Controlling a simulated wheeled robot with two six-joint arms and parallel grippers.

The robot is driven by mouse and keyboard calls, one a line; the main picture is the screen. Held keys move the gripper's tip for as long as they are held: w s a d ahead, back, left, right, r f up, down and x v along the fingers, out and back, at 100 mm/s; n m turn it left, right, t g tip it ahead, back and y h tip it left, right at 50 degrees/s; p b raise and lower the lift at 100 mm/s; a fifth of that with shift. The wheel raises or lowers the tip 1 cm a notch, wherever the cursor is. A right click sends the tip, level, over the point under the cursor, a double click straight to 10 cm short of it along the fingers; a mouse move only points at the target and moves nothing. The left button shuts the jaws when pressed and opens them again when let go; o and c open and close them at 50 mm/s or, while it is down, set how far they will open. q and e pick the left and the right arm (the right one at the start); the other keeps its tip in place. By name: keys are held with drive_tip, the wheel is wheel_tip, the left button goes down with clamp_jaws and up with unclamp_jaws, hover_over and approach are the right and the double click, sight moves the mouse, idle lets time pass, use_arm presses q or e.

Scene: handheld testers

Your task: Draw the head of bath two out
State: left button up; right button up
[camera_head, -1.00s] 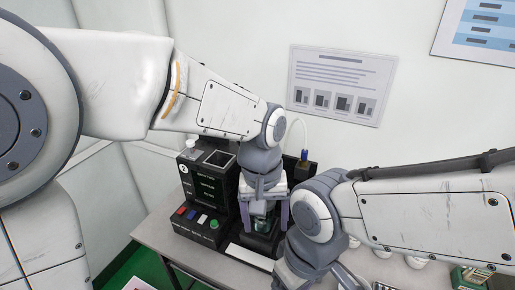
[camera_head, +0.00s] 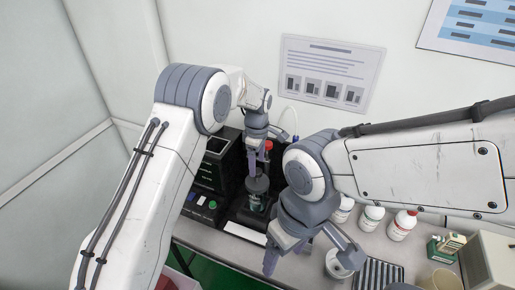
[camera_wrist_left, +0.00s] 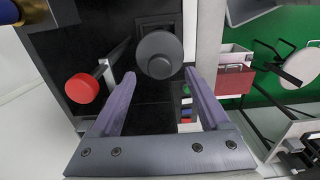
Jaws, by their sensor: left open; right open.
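My left gripper (camera_head: 260,158) is open and empty, close above this head. In the left wrist view the round head (camera_wrist_left: 160,53) shows from above, just beyond and between the open purple fingers of my left gripper (camera_wrist_left: 158,76). Whether they touch it is unclear. My right gripper (camera_head: 285,255) is open at the table's front, apart from the tester. Its arm hides part of the bench.
A red knob (camera_wrist_left: 82,88) stands beside the round head. The black tester (camera_head: 210,170) has a panel with coloured buttons. White bottles (camera_head: 371,217), one with a red cap (camera_head: 402,225), a black rack (camera_head: 379,274) and a green-based device (camera_head: 446,246) stand to the right.

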sight(257, 170)
use_arm(q)
drive_tip(key=shift+f+p, duration=0.6)
drive_tip(key=shift+f, duration=1.7)
clamp_jaws()
